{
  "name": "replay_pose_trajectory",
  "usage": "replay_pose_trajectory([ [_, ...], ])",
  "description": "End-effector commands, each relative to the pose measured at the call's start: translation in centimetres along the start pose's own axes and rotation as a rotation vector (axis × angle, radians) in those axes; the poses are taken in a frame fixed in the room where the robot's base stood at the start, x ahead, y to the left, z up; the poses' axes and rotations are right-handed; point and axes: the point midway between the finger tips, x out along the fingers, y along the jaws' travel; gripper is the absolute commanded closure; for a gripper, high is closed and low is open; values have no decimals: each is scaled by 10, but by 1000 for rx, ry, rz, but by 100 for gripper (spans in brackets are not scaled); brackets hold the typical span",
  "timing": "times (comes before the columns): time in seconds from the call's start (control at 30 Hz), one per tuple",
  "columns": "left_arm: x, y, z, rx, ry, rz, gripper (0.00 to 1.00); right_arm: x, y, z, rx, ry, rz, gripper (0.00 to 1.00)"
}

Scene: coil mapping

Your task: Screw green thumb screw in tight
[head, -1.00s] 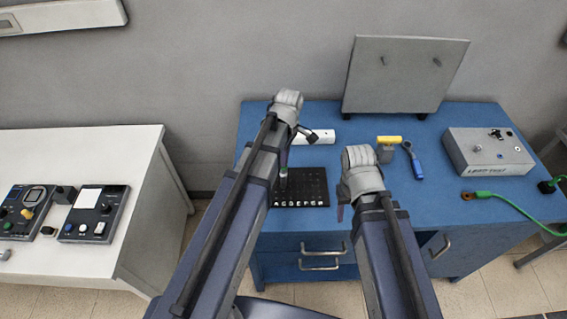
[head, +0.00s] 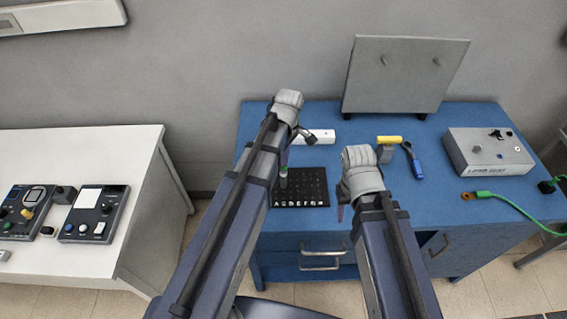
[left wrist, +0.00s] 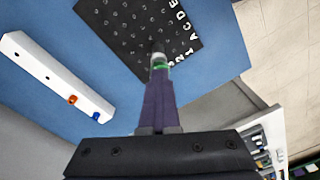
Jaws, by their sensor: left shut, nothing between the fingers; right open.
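A black board (head: 315,188) with rows of small round fittings and white letters lies on the blue table; it also shows in the left wrist view (left wrist: 112,28). A small green ring, apparently the green thumb screw (left wrist: 160,66), shows at the tips of my left gripper (left wrist: 158,72), at the board's edge. My left gripper's purple fingers point at the board, shut together with nothing gripped between them. Whether the screw is seated flush is too small to tell. My right gripper (head: 341,212) hangs at the board's right side, open and empty, mostly hidden by its arm.
A white bar (head: 323,137) lies behind the board; the left wrist view shows its orange and blue spots. A yellow-topped block (head: 389,141), a blue-handled tool (head: 416,165), a grey box (head: 488,152) and a green cable (head: 510,201) are on the right. A grey panel (head: 400,75) stands behind.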

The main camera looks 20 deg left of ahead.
Motion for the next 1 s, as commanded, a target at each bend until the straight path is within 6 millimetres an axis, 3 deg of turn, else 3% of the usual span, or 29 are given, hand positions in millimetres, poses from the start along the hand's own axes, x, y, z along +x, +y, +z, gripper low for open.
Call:
replay_pose_trajectory([
  [0.2,0,-1,0,242,9,9,100,0,0,0,0,0,0,50],
  [0.5,0,-1,0,272,10,9,100,0,0,0,0,0,0,50],
  [0.8,0,-1,0,270,10,9,68,0,0,0,0,0,0,50],
  [1.0,0,-1,0,270,10,9,68,0,0,0,0,0,0,50],
])
